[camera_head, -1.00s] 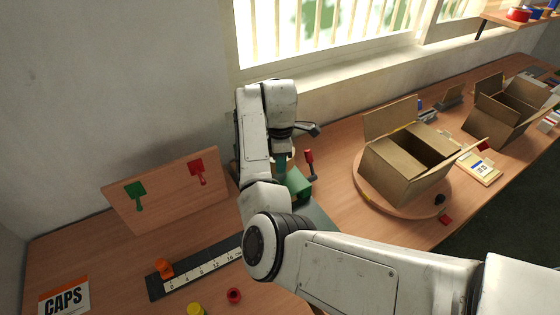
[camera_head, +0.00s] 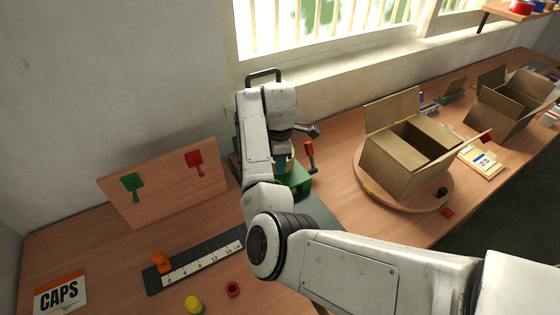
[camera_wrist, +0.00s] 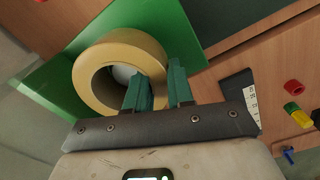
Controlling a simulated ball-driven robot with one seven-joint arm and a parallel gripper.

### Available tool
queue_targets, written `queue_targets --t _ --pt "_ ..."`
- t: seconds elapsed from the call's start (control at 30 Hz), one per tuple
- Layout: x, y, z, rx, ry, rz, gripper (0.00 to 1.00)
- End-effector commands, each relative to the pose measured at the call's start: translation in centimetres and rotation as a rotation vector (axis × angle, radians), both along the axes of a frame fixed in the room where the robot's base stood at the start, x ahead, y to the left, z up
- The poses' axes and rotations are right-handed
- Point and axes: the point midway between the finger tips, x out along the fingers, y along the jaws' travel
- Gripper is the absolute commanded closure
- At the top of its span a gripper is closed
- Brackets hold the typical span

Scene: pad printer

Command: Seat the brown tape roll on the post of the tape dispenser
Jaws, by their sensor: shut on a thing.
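In the wrist view my gripper (camera_wrist: 158,78) is shut on the wall of the tan-brown tape roll (camera_wrist: 92,75), one green finger in its hole and one outside. The roll lies over a bright green surface (camera_wrist: 180,22), which I take to be the tape dispenser. Something pale shows inside the hole; I cannot tell whether it is the post or whether the roll is around it. In the head view the green dispenser (camera_head: 300,181) shows partly beside my arm, which hides most of the roll and the fingertips.
A red-handled lever (camera_head: 310,152) stands close right of my wrist. An open cardboard box (camera_head: 400,165) sits on a round turntable (camera_head: 375,193) to the right. A ruler strip (camera_head: 205,262) and a red-and-green-marked board (camera_head: 165,190) are left.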

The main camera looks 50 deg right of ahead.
Motion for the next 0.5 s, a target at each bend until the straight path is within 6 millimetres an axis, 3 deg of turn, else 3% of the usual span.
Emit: queue_targets --t 0.5 --pt "-0.3 0.1 -1.8 0.011 0.006 0.001 1.00"
